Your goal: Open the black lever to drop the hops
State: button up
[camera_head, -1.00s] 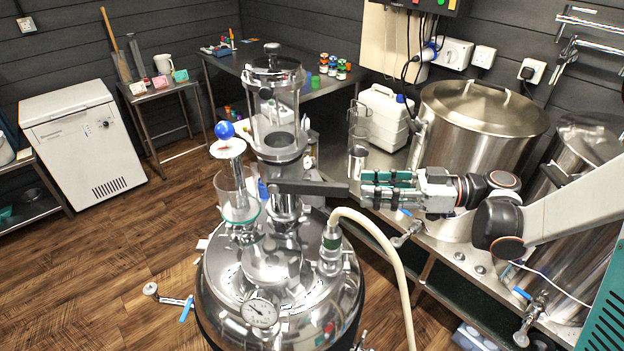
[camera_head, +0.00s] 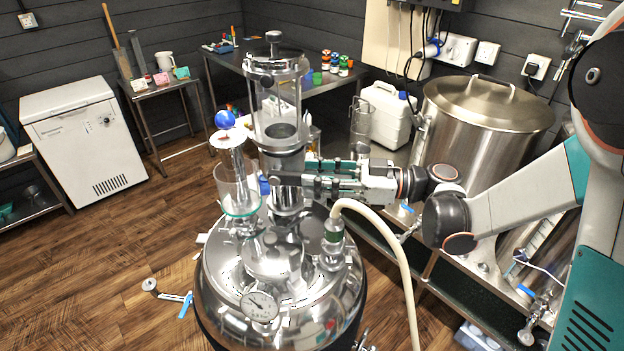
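The steel vessel (camera_head: 225,285) stands in the middle, with a clear upright cylinder (camera_head: 295,100) on its neck. Only a short dark stub of the black lever (camera_head: 286,178) shows at the neck; the rest is hidden by my gripper. My gripper (camera_head: 306,176) comes in from the right, level, with its fingertips close to the neck and overlapping the lever in the picture. Whether the fingers grip the lever cannot be told. I cannot make out hops in the cylinder.
A glass cup (camera_head: 237,190) with a blue ball (camera_head: 225,119) above it is just left of the neck. A pale hose (camera_head: 390,235) rises at the vessel's right. A large lidded pot (camera_head: 480,125) and a white canister (camera_head: 385,115) stand behind.

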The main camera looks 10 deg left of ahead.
jog(key=shift+a, duration=0.65)
grip_shut()
